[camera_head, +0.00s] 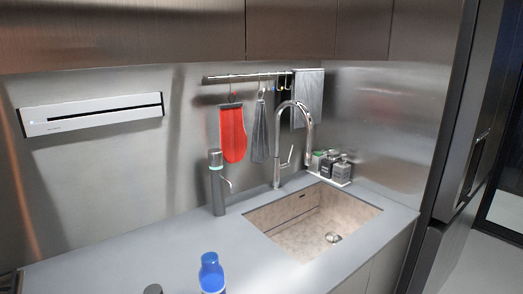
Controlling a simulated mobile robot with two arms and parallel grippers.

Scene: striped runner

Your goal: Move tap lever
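A chrome gooseneck tap (277,150) stands behind the sink, its neck arching up and over to the right. Its thin tap lever (289,156) sticks out from the right of the tap body and tilts upward. The sink (330,211) is a beige, speckled basin set into the grey counter, with a round drain in its floor. Neither of my grippers is in view, and nothing is seen touching the lever.
A dark cylindrical dispenser (217,188) stands left of the sink. A blue bottle (211,272) is at the front of the counter (120,248). Small bottles (341,170) stand right of the tap. A red mitt (232,135) and cloths hang from a rail behind.

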